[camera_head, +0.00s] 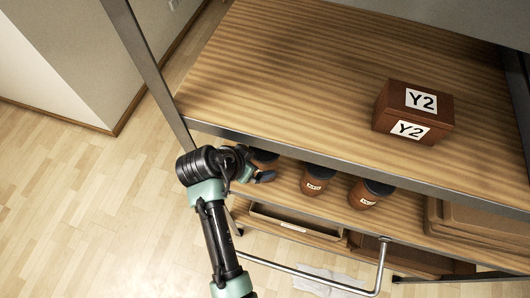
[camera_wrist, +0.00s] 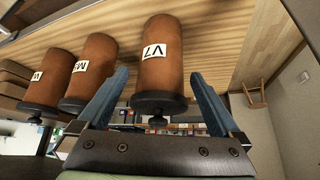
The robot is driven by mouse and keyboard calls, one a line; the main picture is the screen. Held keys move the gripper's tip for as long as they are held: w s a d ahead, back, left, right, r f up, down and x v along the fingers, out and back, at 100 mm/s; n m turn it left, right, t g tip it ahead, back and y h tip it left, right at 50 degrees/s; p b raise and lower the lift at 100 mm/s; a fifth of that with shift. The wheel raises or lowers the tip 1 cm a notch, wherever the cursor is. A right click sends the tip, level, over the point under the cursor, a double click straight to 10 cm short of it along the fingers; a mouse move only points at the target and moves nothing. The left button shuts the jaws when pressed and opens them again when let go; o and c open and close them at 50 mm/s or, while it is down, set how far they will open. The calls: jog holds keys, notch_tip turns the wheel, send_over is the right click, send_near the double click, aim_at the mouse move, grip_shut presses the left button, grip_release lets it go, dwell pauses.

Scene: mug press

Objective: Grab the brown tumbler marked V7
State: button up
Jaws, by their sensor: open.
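The brown tumbler marked V7 (camera_wrist: 162,75) has a black lid and stands in the wrist view between the two blue fingers of my gripper (camera_wrist: 158,74). The wrist picture looks upside down, with the lid lowest. The fingers are open, one on each side of the tumbler, and a gap shows on both sides. In the head view my gripper (camera_head: 254,170) is at the left end of the row on the lower shelf. A brown tumbler (camera_head: 265,156) there is largely hidden by my gripper and the upper shelf edge, and its label does not show.
Two similar labelled tumblers stand to the right, a middle one (camera_head: 317,180) and a farther one (camera_head: 367,194). Brown trays (camera_head: 470,220) lie beyond them. The upper shelf (camera_head: 290,75) overhangs closely, with a brown Y2 box (camera_head: 385,105) on it. Open floor (camera_head: 90,200) lies left.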

jog(key=shift+p+x, duration=0.9)
jog(key=shift+x, duration=1.95)
jog(key=shift+a, duration=0.15)
jog(key=c, duration=1.2)
jog(key=shift+c, duration=1)
jog(key=shift+r, duration=0.1)
